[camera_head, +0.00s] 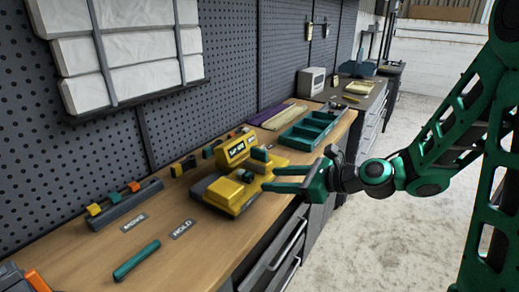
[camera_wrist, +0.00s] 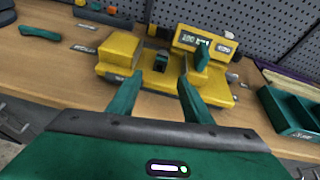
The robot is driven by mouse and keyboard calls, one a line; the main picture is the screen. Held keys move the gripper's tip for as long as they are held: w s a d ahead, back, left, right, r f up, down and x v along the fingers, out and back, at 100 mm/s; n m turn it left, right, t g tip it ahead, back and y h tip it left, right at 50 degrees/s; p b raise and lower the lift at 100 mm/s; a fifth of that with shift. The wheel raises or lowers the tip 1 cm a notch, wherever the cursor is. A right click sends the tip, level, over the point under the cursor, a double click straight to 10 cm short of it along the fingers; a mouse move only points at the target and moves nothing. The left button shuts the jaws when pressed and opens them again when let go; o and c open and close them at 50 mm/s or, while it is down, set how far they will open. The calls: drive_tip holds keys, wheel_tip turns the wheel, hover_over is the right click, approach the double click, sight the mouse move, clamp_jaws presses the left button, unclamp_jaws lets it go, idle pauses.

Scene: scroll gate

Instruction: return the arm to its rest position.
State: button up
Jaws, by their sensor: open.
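My green gripper (camera_head: 283,179) is at the end of my green arm, which reaches in from the right. Its two fingers are apart, just in front of a yellow device with a display (camera_head: 236,187) on the wooden workbench (camera_head: 158,219). In the wrist view the fingers (camera_wrist: 158,93) point at the yellow device (camera_wrist: 122,50), with a small dark green block (camera_wrist: 161,61) on it seen between them. Nothing is visibly held. I cannot tell whether the fingertips touch the device.
A green compartment tray (camera_head: 310,128) stands right of the device. A rack with coloured clips (camera_head: 124,205), a green handle-like piece (camera_head: 136,260) and labels lie to the left. A perforated wall (camera_head: 230,60) rises behind. Open floor (camera_head: 380,235) lies right of the bench.

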drive_tip(key=s+d+f+n+g+h, duration=0.2)
drive_tip(key=s+d+f+n+h, duration=0.25)
drive_tip(key=d, duration=0.45)
drive_tip(key=s+d+f+n+g+h, duration=0.1)
drive_tip(key=s+d+n+g+h, duration=0.15)
drive_tip(key=s+d+n, duration=0.55)
drive_tip(key=s+d+r+n+g+h, duration=0.3)
drive_tip(key=s+d+n+h, duration=0.1)
drive_tip(key=s+d, duration=0.9)
drive_tip(key=s+n, duration=0.1)
drive_tip(key=s, duration=0.3)
drive_tip(key=shift+s+d+r+g, duration=0.15)
drive_tip(key=shift+d+r+g, duration=0.05)
drive_tip(key=shift+d+g, duration=0.15)
drive_tip(key=shift+w+f, duration=0.25)
drive_tip(key=shift+w, duration=0.4)
